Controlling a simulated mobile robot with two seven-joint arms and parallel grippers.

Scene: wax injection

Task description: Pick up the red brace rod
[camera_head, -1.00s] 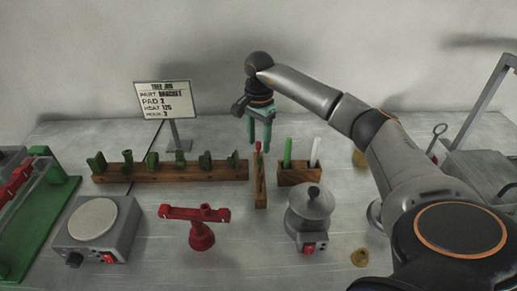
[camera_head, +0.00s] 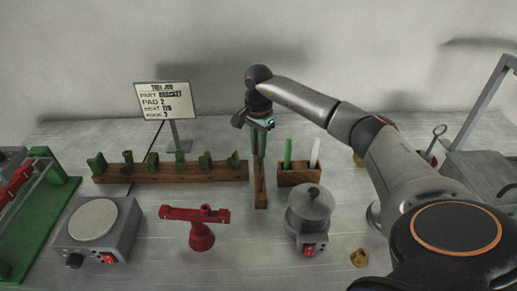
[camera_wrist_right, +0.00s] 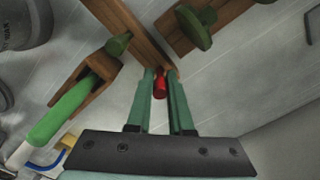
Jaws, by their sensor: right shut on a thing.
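The red brace rod (camera_wrist_right: 160,86) shows as a short red end between the two green fingers in the right wrist view. My right gripper (camera_wrist_right: 160,80) is shut on it. In the head view my right gripper (camera_head: 258,153) points down at the far end of a narrow wooden holder (camera_head: 261,195), and its fingers mostly hide the rod. I cannot tell whether the rod's lower end is still in the holder. My left gripper is not in view.
A wooden rack (camera_head: 130,174) with several green pieces stands left of the holder. A block (camera_head: 298,178) with a green and a white stick is close on the right. A grey pot (camera_head: 310,210) and a red stand (camera_head: 201,237) are nearer. The sign (camera_head: 166,101) is behind.

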